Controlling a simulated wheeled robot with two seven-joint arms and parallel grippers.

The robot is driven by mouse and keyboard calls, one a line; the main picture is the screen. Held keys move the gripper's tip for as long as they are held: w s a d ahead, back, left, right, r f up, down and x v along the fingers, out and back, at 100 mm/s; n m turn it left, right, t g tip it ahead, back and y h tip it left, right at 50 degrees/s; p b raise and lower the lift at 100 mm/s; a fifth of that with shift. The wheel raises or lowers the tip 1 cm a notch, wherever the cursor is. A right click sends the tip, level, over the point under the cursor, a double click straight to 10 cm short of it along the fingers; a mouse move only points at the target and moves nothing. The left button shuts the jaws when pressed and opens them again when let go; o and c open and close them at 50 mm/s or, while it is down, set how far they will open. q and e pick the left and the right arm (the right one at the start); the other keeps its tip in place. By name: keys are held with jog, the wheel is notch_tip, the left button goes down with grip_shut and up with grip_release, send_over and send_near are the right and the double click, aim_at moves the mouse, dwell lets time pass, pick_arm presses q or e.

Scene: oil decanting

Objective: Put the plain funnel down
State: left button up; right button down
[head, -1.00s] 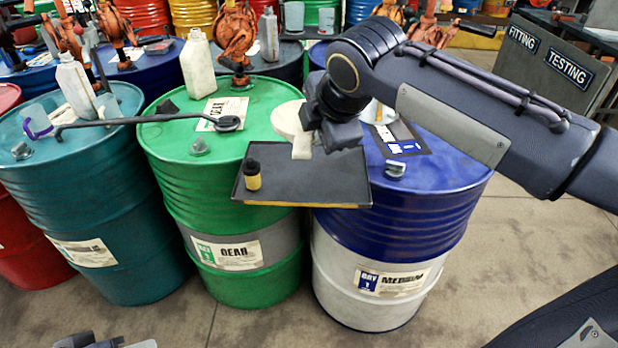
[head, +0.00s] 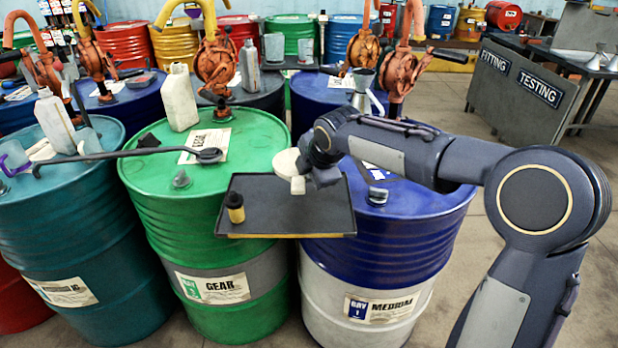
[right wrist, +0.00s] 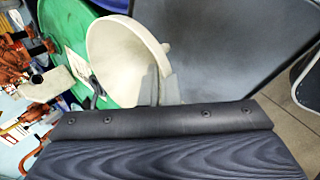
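The plain funnel (head: 287,162) is cream, with a wide round mouth. In the head view it is at the back of the dark tray (head: 262,215); whether it touches the tray is unclear. It fills the upper middle of the right wrist view (right wrist: 122,55), its spout pointing right. My right gripper (head: 305,180) is at the funnel's right side. In the right wrist view its fingertips (right wrist: 160,90) sit close together at the funnel's lower rim and appear shut on its edge. My left gripper is out of view.
The tray spans the green drum (head: 150,195) and the blue drum (head: 420,225). A long dark dipper (head: 130,155) lies across the teal and green drums. A metal funnel (head: 362,92) stands behind my arm.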

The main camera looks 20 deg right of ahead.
jog(key=shift+f, duration=0.45)
jog(key=shift+f, duration=0.1)
jog(key=c, duration=1.7)
grip_release()
